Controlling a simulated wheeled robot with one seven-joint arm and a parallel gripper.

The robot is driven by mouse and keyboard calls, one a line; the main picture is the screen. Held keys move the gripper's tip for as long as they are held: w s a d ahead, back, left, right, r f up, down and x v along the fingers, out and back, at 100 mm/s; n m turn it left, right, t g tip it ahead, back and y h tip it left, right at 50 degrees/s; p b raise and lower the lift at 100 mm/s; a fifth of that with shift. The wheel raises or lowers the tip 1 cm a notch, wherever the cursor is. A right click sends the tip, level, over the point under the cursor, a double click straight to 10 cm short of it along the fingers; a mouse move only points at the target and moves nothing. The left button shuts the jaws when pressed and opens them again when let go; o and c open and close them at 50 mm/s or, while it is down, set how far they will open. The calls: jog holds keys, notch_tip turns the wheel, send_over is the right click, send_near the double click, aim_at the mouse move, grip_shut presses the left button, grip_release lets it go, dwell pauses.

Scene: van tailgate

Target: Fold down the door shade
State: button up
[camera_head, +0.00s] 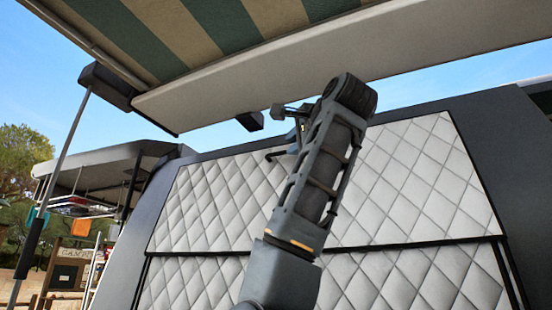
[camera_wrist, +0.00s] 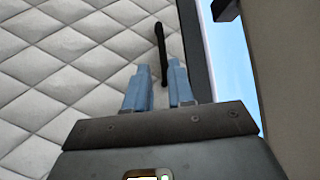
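The door shade is a pale grey quilted panel (camera_head: 395,180) covering the van's rear opening, with a dark horizontal seam across its lower part. It also fills the left of the wrist view (camera_wrist: 60,60). A short black strap or handle (camera_wrist: 160,45) stands against the quilting near the panel's edge. My gripper has pale blue fingers (camera_wrist: 158,80), apart with a gap between them. The lower end of the strap shows in that gap; I cannot tell whether it is between the fingers or behind them. In the head view my arm largely hides the gripper near the shade's upper edge.
A striped awning (camera_head: 190,35) with a white front casing (camera_head: 300,75) hangs just above my arm. A dark frame (camera_head: 495,145) borders the shade. An awning pole (camera_head: 60,170) stands at the left. Open sky shows between casing and frame.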

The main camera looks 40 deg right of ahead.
aim_at(283, 152)
jog(key=p+x, duration=0.2)
jog(key=x, duration=0.6)
jog(key=shift+s+d+r+p, duration=0.1)
jog(key=shift+d+r+p, duration=0.1)
jog(key=shift+p, duration=0.2)
jog(key=shift+a, duration=0.1)
grip_shut()
